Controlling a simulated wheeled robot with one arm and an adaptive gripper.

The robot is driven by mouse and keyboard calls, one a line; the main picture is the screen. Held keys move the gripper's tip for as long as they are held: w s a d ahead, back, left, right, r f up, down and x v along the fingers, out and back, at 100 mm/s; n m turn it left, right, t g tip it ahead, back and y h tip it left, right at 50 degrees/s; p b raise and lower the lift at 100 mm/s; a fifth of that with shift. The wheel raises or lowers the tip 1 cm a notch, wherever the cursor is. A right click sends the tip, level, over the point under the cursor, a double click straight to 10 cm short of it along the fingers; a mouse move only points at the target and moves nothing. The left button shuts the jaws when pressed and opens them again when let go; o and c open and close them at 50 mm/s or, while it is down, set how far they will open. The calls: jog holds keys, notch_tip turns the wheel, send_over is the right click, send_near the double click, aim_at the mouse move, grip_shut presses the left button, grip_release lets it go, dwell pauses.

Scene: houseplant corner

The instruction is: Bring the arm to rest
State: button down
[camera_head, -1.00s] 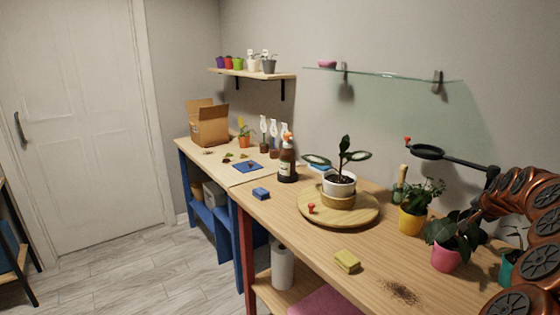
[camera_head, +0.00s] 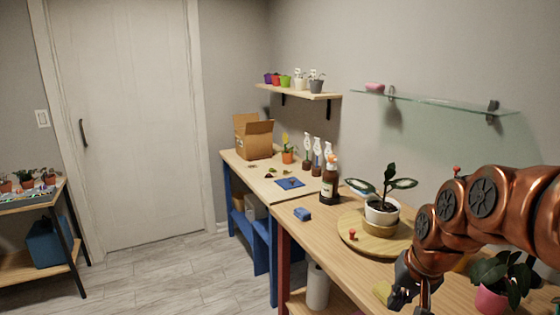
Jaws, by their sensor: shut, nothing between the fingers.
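My copper-coloured arm (camera_head: 470,215) reaches in from the right edge and bends downward in front of the wooden bench (camera_head: 325,240). My dark gripper (camera_head: 410,300) hangs at its end near the bottom of the picture, pointing down. It looks shut and empty. It shows in front of the bench's near edge, left of the pink pot (camera_head: 489,301). I cannot tell how far it is from the bench top. The arm hides part of the bench's right side.
A round wooden board (camera_head: 349,239) bears a potted plant (camera_head: 381,209) left of my arm. The floor (camera_head: 175,275) at left is clear.

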jog(key=s+a+f+n+g+p, duration=0.1)
jog(key=s+a+g, duration=0.1)
jog(key=s, duration=1)
jog(key=s+a+f+n+g+h+p, duration=0.1)
jog(key=s+a+n+g, duration=0.1)
jog(key=s, duration=1)
jog(key=shift+s+a+f+g, duration=0.25)
jog(key=shift+a+f+g, duration=0.15)
jog(key=shift+a, duration=0.2)
